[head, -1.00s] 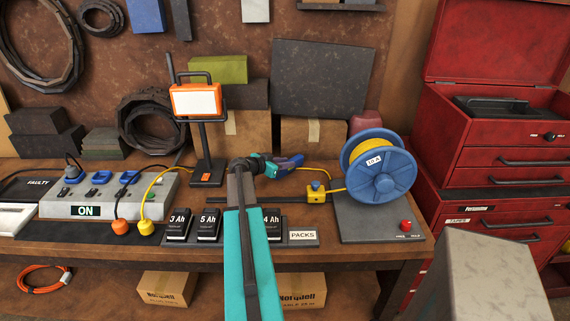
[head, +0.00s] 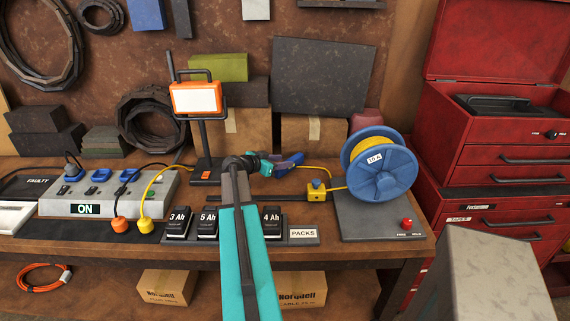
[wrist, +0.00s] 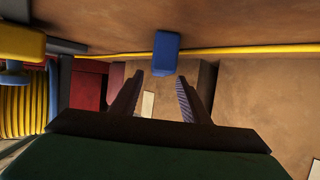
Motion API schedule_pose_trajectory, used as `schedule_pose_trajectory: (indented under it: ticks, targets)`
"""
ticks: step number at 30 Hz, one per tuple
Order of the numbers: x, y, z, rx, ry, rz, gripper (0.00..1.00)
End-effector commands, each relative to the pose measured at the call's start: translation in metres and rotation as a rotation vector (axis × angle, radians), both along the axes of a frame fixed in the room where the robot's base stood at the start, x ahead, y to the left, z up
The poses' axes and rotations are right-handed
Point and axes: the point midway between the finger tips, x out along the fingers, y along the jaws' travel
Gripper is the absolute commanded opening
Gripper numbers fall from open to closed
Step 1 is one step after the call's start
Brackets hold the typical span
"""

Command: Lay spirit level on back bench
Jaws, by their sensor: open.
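My gripper (wrist: 160,78) is open in the wrist view, its two dark fingers apart with nothing visible between them. A small blue block-like end (wrist: 165,53) shows just beyond the fingertips, apart from them as far as I can tell. In the head view, my gripper is low over the back of the bench (head: 350,265), in front of the cardboard boxes. A blue piece (head: 291,164) shows at its tip. I cannot tell if the blue is the spirit level. No other level is recognisable.
A yellow cable (head: 318,170) runs behind my gripper to the blue reel (head: 383,170). An orange work lamp (head: 197,98) stands to the left. Battery packs (head: 208,224) and a power strip (head: 100,195) occupy the front and left. Cardboard boxes (head: 312,131) stand behind.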

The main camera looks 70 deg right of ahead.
Motion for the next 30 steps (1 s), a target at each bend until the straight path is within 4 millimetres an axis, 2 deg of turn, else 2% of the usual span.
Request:
schedule_pose_trajectory:
  ticks: [3, 15, 21, 30]
  targets:
    - [0.006, 0.018, 0.005, -0.001, -0.001, 0.001, 0.42]
    - [0.029, 0.068, 0.028, 0.0, 0.0, 0.001, 0.42]
    - [0.034, 0.079, 0.035, 0.0, -0.001, 0.0, 0.42]
    - [0.035, 0.08, 0.036, 0.0, 0.0, -0.001, 0.42]
